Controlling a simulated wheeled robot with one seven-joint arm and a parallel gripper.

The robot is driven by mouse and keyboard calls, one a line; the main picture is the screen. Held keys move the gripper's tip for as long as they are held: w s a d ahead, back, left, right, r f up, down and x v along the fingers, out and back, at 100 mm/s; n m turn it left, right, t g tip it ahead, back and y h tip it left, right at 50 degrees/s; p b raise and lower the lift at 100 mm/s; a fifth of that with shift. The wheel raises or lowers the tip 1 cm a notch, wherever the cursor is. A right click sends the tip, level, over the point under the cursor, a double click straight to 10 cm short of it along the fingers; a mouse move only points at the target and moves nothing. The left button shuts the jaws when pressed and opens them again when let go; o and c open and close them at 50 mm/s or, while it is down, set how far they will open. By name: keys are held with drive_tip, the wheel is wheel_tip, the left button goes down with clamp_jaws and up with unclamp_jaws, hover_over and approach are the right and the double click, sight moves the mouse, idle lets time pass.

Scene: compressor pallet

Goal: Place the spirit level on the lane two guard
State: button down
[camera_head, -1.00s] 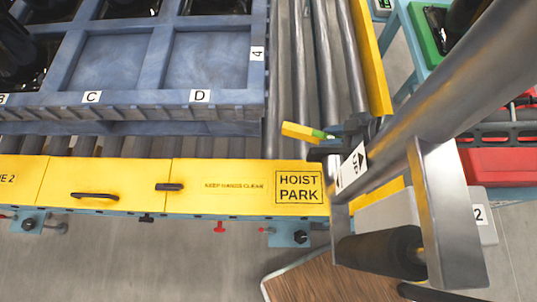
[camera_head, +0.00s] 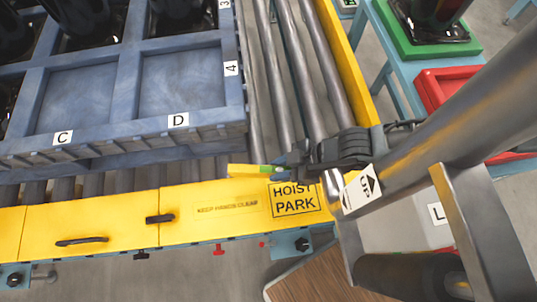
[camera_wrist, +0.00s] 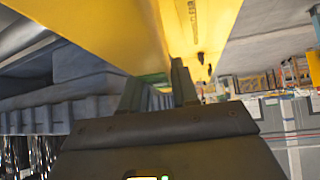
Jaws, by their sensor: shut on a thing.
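The spirit level (camera_head: 243,171) is a yellow bar with a green vial near my jaws. My gripper (camera_head: 283,163) is shut on its right part and holds it over the back edge of the yellow guard. The level points left, roughly along the guard. The yellow guard (camera_head: 100,222) runs along the front of the conveyor, with handles, "KEEP HANDS CLEAR" and "HOIST PARK" lettering. Its lane number is out of view now. In the wrist view, my fingers (camera_wrist: 168,85) are close together, with the guard's lettered face (camera_wrist: 205,25) beyond. Whether the level touches the guard is unclear.
A blue pallet (camera_head: 110,148) with lettered pockets and black parts stands on rollers (camera_head: 305,70) behind the guard. A green tray (camera_head: 440,48) and a red bin (camera_head: 450,88) are at right. A wooden surface (camera_head: 325,278) lies in front. The guard's left stretch looks clear except for handles.

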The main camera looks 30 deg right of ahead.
drive_tip(key=s+a+r+n+g, duration=0.1)
drive_tip(key=s+a+n, duration=0.15)
drive_tip(key=a, duration=0.25)
approach(253, 203)
drive_tip(key=shift+y, duration=0.3)
drive_tip(key=x, duration=0.4)
drive_tip(key=shift+w+d+f, duration=0.15)
drive_tip(key=shift+f, duration=0.1)
drive_tip(key=c, duration=0.8)
unclamp_jaws()
drive_tip(key=shift+c, duration=0.2)
drive_tip(key=v, duration=1.2)
drive_tip(key=shift+w, duration=0.25)
